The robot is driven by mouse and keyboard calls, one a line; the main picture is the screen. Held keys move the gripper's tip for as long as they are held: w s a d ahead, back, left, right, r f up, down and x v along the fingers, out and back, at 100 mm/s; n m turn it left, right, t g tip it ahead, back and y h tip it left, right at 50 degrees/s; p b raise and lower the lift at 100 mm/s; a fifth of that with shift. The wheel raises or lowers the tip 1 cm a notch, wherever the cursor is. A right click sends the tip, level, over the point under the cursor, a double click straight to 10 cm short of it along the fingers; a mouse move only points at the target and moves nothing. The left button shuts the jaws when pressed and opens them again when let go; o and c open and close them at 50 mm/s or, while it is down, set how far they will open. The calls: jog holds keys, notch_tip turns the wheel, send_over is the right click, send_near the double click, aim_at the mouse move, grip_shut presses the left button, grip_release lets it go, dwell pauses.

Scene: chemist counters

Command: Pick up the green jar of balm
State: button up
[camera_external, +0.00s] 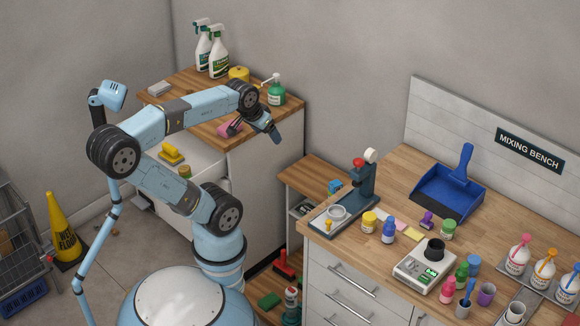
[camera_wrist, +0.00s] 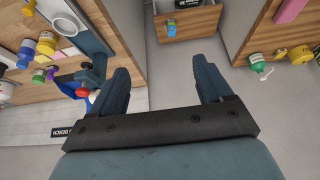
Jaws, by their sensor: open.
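A small green jar (camera_external: 448,229) stands upright on the wooden mixing bench, beside a purple stamp-like item (camera_external: 427,220). In the wrist view the green jar (camera_wrist: 38,76) is small at the left edge. Its label is too small to read, so I cannot confirm it is balm. My gripper (camera_external: 268,131) is in the air near the right edge of the back counter, well to the left of the bench and apart from the jar. In the wrist view my gripper (camera_wrist: 164,76) is open, with nothing between its fingers.
A dark press stand (camera_external: 361,185), yellow jar (camera_external: 369,222), blue bottle (camera_external: 388,232), scale (camera_external: 424,266) and blue dustpan (camera_external: 447,188) surround the jar. Several bottles stand at the bench's right. A green pump bottle (camera_external: 276,92) stands near my gripper. Floor shows between the counters.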

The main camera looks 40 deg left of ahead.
jog(key=w+d+r+m+t+h, duration=0.1)
jog(key=w+d+m+t+h, duration=0.2)
jog(key=w+d, duration=1)
jog(key=w+d+f+m+h, duration=0.1)
jog(key=w+d+f+h, duration=0.15)
jog(key=d, duration=0.75)
jog(key=w+d+f+h, duration=0.1)
jog(key=w+d, duration=0.2)
jog(key=d, duration=0.8)
jog(key=t+y, duration=0.2)
jog(key=t, duration=0.1)
send_near(448, 224)
jog(key=x, duration=0.4)
jog(key=shift+s+d, duration=0.2)
jog(key=shift+a+x, duration=0.2)
jog(key=shift+x, duration=2.5)
jog(key=shift+w+r, duration=0.1)
jog(key=shift+w, duration=0.05)
jog(key=shift+c, duration=0.4)
jog(key=c, duration=1.1)
